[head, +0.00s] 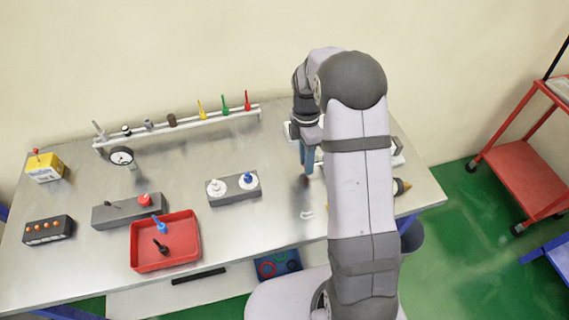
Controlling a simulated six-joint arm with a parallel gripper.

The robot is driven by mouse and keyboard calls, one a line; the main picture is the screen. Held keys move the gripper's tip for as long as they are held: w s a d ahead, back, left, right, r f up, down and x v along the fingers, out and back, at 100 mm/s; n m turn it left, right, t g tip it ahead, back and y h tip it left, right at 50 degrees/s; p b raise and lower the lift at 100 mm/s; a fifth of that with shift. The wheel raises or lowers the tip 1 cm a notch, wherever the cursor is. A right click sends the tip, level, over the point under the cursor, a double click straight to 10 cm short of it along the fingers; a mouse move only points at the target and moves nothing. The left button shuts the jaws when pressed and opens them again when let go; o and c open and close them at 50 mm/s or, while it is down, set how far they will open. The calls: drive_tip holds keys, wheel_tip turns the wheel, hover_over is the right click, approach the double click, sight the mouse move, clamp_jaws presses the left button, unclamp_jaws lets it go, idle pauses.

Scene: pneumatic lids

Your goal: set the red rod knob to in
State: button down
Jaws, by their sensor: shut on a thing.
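My gripper (306,172) points down at the right part of the table, left of my forearm. It is shut on a small dark reddish thing (305,182) at its fingertips, which looks like the red rod knob. The fingers hide most of it, and I cannot tell how far its rod is in or out. A white and grey fixture (398,152) stands behind my arm, mostly hidden by it.
Left of my gripper stands a grey block (236,198) with white and blue knobs. Further left are a red tray (137,259), a grey box with a red knob (144,199) and a yellow box (44,173). A rack (180,126) of small tools runs along the back.

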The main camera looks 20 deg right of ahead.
drive_tip(key=shift+d, duration=0.5)
drive_tip(key=c, duration=1.5)
unclamp_jaws()
drive_tip(key=shift+d, duration=0.15)
drive_tip(key=shift+c, duration=0.2)
drive_tip(key=shift+r, duration=0.1)
wheel_tip(320, 180, up, 7)
drive_tip(key=w+b, duration=0.1)
drive_tip(key=b, duration=0.1)
drive_tip(key=shift+w, duration=0.1)
